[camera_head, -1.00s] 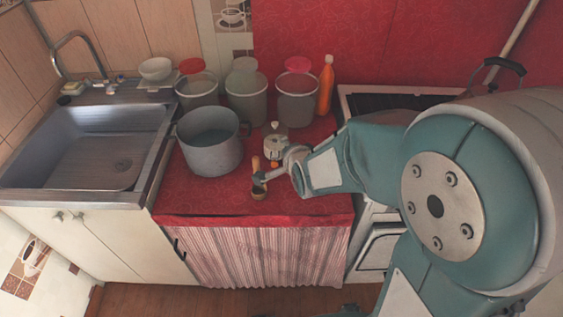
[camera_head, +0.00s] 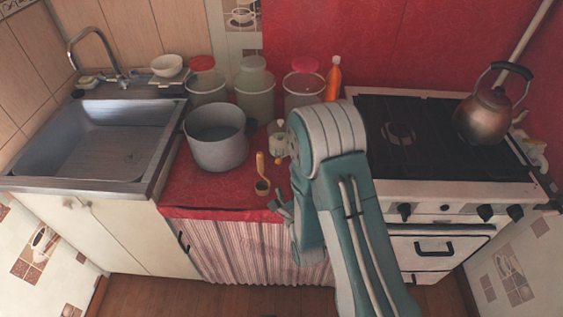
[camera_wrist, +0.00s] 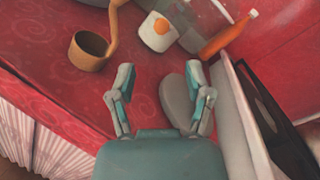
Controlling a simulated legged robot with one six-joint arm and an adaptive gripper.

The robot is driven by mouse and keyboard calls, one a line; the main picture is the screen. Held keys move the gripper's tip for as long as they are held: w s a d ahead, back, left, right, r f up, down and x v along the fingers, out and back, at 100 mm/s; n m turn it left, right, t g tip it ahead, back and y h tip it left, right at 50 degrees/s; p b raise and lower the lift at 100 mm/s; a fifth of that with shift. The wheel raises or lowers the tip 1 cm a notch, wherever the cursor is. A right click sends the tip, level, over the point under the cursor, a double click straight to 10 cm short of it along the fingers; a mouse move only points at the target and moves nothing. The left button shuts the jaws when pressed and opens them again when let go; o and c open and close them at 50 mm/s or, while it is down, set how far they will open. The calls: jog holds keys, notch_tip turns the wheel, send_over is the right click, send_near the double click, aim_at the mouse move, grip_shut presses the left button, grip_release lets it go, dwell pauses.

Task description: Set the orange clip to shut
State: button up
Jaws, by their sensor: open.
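The orange clip (camera_wrist: 161,26) is a small orange piece on the front of a white jar (camera_wrist: 153,40), near the top of the wrist view. I cannot tell whether the clip is open or shut. In the head view the jar (camera_head: 278,141) stands on the red counter, right of the grey pot. My gripper (camera_wrist: 160,82) is open and empty, its two fingers spread over the red cloth. The jar lies beyond the fingertips, apart from them. In the head view my gripper (camera_head: 279,202) is near the counter's front edge, partly hidden by my arm.
A grey pot (camera_head: 217,138) and several canisters are behind. An orange bottle (camera_head: 333,78) stands near the stove (camera_head: 440,204). A grey rounded shape shows between my fingers, unclear what.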

aim_at(279, 163)
jog(key=x, duration=1)
jog(key=shift+w, duration=0.1)
grip_shut()
